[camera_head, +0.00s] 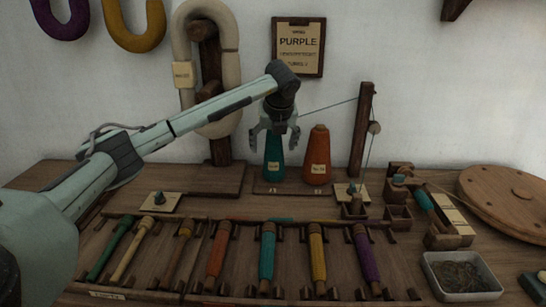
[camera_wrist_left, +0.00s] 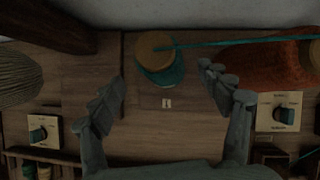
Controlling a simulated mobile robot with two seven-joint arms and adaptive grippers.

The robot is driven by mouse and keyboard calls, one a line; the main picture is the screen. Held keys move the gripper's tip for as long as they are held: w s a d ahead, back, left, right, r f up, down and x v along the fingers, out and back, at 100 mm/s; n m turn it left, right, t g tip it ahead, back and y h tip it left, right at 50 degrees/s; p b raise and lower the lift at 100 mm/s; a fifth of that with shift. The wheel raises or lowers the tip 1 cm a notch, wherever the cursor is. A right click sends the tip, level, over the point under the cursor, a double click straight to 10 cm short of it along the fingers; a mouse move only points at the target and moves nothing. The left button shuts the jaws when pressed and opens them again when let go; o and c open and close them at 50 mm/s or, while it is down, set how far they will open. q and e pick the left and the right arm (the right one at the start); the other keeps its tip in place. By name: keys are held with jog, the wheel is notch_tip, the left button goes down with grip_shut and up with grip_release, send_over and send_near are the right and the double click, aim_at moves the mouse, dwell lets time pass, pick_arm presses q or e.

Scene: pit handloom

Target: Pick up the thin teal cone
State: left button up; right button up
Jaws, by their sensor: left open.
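The thin teal cone (camera_head: 274,169) stands upright on the back of the table, with a small pale label on its front. My left gripper (camera_head: 273,140) overlaps its upper part in the head view, hiding the top. The fingers are spread and hold nothing. In the left wrist view, the teal cone (camera_wrist_left: 167,77) shows a tan top and a teal thread running right. It lies between and just beyond the open fingertips of my left gripper (camera_wrist_left: 162,80). I cannot tell whether a finger touches it. My right gripper is not in view.
An orange cone (camera_head: 317,160) stands close to the right of the teal one. A dark wooden post (camera_head: 361,130) rises further right. A rack of several coloured bobbins (camera_head: 268,252) fills the front. A metal tray (camera_head: 461,274) sits at the front right.

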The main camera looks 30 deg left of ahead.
aim_at(274, 158)
pick_arm(q)
jog(key=x, duration=0.6)
jog(key=shift+d+f, duration=0.25)
jog(key=shift+d, duration=0.05)
jog(key=shift+c, duration=0.4)
jog(key=c, duration=1.2)
